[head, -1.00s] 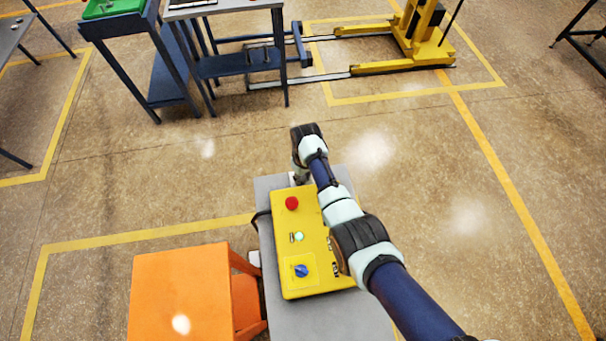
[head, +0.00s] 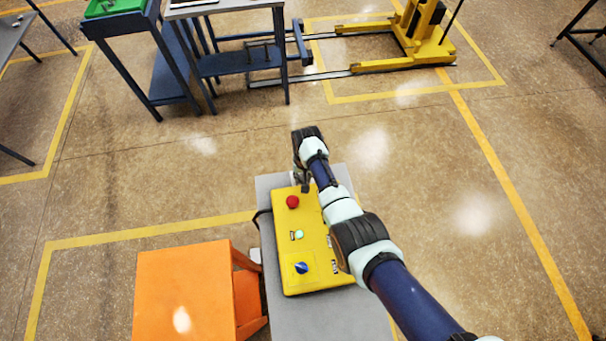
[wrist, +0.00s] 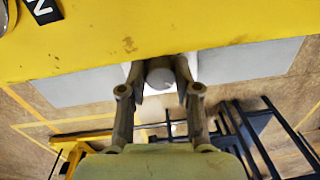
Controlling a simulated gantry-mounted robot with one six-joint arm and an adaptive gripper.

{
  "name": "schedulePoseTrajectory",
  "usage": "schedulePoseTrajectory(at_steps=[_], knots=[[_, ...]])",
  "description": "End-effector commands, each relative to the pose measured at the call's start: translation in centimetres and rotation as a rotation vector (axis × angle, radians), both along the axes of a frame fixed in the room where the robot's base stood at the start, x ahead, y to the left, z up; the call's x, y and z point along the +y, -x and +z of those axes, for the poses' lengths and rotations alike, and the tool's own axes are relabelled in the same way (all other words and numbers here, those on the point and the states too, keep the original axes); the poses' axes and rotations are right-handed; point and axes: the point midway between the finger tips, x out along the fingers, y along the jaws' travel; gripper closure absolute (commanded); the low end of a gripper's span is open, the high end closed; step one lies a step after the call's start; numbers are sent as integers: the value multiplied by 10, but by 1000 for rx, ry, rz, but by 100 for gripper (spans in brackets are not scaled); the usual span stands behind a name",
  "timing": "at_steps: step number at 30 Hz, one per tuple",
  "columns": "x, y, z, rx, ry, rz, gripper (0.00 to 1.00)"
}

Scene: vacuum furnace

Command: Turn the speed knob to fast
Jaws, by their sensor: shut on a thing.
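The yellow control box (head: 312,225) lies on a grey stand, with a red button (head: 292,202), a pale green lit button (head: 299,235) and a blue knob (head: 301,268) on its top face. My gripper (head: 302,184) is at the far end of the box, away from the blue knob.
The grey stand (head: 283,320) shows around the box. An orange seat (head: 185,290) stands close on the left. Blue work tables (head: 235,65) and a yellow lift (head: 425,40) stand farther back. The floor to the right is clear.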

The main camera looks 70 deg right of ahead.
Motion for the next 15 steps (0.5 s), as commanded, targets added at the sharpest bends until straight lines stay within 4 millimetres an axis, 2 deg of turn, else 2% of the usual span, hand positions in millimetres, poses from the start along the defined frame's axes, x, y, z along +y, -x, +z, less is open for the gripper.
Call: schedulePoseTrajectory(at_steps=[10, 11, 12, 13, 15], knots=[[0, 0, 0, 0, 1, -4, 100], [0, 0, 0, 0, 1, -4, 66], [0, 0, 0, 0, 1, -4, 60], [0, 0, 0, 0, 1, -4, 57], [0, 0, 0, 0, 1, -4, 57]])
